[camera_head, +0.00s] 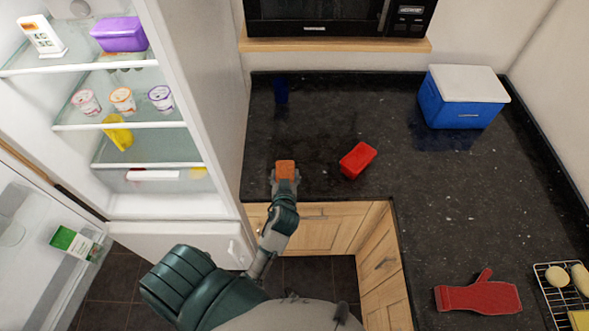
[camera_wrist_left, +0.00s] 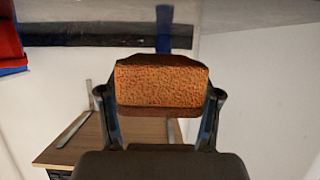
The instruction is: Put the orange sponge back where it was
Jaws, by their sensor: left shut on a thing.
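The orange sponge (camera_head: 286,169) is at the front edge of the dark granite counter (camera_head: 315,120), left of a red block. My left gripper (camera_head: 286,179) is shut on it. In the left wrist view the sponge (camera_wrist_left: 162,86) sits between both fingers (camera_wrist_left: 160,105), with its porous orange face and a darker top showing. Whether the sponge touches the counter cannot be told. My right gripper is not in view.
A red block (camera_head: 357,160) lies close to the right of the sponge. A blue cooler with a white lid (camera_head: 460,100) stands at the back right. A red oven mitt (camera_head: 478,296) and a wire rack (camera_head: 562,290) lie at the front right. The open fridge (camera_head: 130,130) is on the left.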

